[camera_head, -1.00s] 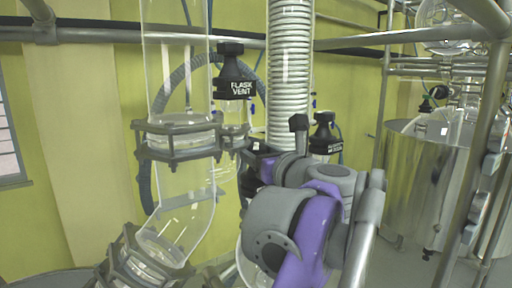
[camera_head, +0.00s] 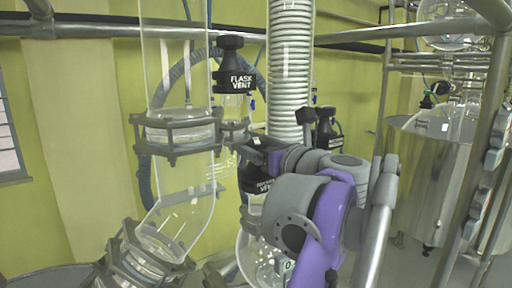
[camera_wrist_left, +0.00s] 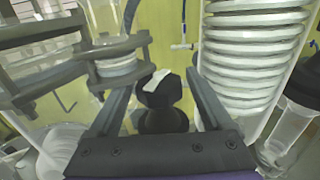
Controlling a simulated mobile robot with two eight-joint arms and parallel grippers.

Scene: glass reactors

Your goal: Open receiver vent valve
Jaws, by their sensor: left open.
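The receiver vent valve (camera_head: 260,186) is a black cap with white lettering below my left gripper in the head view, its upper part largely hidden by the gripper. In the left wrist view, a black faceted knob (camera_wrist_left: 160,92) with a white mark on top stands between the two fingers. My left gripper (camera_head: 262,150) is open, its fingers on either side of the knob with gaps visible; it also shows in the left wrist view (camera_wrist_left: 155,84). Whether either finger touches the knob cannot be told. My right gripper is not in view.
The black flask vent valve (camera_head: 234,72) stands up and left of my gripper. A coiled glass condenser (camera_head: 290,70) rises close behind it. Another black valve (camera_head: 326,128) is at the right. Glass tubing with a grey clamp (camera_head: 178,132) stands left. A steel vessel (camera_head: 425,180) is far right.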

